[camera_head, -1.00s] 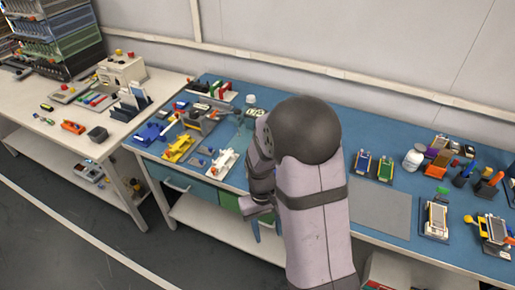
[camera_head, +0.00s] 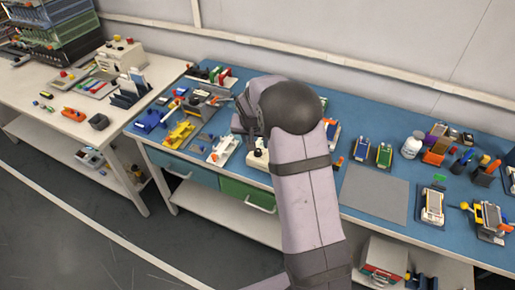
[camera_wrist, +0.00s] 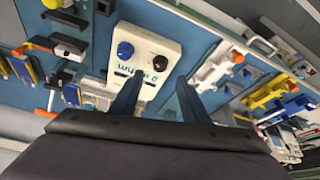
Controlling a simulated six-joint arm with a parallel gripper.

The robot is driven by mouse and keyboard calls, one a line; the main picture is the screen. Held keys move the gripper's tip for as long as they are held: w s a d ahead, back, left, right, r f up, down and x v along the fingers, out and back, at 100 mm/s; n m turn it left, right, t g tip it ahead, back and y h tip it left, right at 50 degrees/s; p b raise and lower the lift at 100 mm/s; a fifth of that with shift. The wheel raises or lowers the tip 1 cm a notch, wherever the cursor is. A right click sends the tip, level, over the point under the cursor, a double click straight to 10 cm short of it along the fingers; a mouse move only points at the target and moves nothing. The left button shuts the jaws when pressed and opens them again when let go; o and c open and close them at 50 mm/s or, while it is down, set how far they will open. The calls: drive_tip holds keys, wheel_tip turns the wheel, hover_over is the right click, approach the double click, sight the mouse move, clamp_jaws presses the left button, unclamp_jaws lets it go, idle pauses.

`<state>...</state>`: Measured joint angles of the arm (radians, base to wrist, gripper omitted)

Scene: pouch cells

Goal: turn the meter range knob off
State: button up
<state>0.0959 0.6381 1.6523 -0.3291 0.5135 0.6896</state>
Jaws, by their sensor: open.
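The white meter (camera_wrist: 165,38) is in the wrist view, beyond the fingertips. Its face carries a blue round knob (camera_wrist: 125,50), a black round knob (camera_wrist: 160,63) and dark printed lettering; I cannot tell which way either knob points. My gripper (camera_wrist: 157,92) is open, its two dark blue fingers apart and nothing visible between them. The fingertips overlap the meter's near end in the picture; contact cannot be judged. In the head view a small part of what seems to be the meter (camera_head: 257,159) shows beside my arm, which hides the rest and the gripper.
Yellow (camera_head: 180,134) and white (camera_head: 223,150) fixtures stand left of my arm on the blue bench. A bare grey mat (camera_head: 375,195) lies to the right. Handheld instruments (camera_head: 362,149) and a white bottle (camera_head: 412,146) stand beyond it.

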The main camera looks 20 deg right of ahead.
sight(258, 150)
drive_tip(key=shift+p+x, duration=1.1)
drive_tip(key=shift+x, duration=2.35)
drive_tip(key=c, duration=1.1)
drive_tip(key=shift+o, duration=0.2)
